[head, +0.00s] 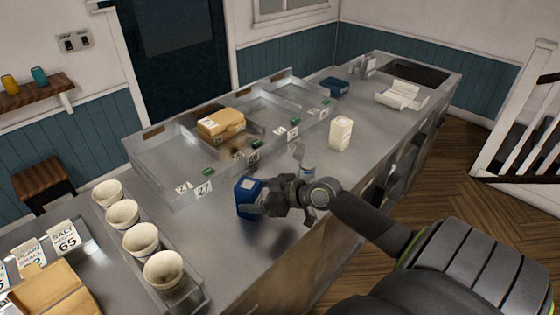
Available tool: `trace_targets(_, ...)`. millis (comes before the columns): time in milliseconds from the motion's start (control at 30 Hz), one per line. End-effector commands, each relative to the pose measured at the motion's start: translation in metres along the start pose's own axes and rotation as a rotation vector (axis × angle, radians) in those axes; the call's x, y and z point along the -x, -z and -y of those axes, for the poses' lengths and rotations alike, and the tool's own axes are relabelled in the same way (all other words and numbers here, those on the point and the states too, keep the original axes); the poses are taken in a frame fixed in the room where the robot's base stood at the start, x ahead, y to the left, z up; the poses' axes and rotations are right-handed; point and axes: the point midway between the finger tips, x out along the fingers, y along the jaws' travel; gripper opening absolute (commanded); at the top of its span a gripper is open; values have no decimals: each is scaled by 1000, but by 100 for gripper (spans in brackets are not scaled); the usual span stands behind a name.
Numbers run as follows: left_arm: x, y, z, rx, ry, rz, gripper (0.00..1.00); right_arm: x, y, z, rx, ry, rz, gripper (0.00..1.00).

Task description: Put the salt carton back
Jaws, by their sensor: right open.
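A dark blue carton (247,198) stands on the steel counter (245,255) near its front edge. My right gripper (263,198) is open at the right side of this carton, with its fingers close around or against it; I cannot tell whether they touch. A pale cream carton (340,133) stands upright further back on the counter, apart from the gripper. No lettering on either carton is readable, so I cannot tell which is the salt carton. My left gripper is not in view.
Shallow steel bays (170,157) along the back hold a tan box (221,123), with numbered tags in front. A blue box (335,86) and white trays (402,95) lie further off. Several paper cups (163,272) stand at lower left.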

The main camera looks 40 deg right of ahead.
Motion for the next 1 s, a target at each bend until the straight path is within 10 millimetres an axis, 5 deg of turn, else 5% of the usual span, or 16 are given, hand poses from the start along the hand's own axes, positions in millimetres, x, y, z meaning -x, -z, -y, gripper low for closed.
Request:
trace_targets(600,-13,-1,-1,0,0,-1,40,81,-2,0,4,1,5,73)
trace_targets(1000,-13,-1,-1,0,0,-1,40,96,0,1,-1,3,1,73)
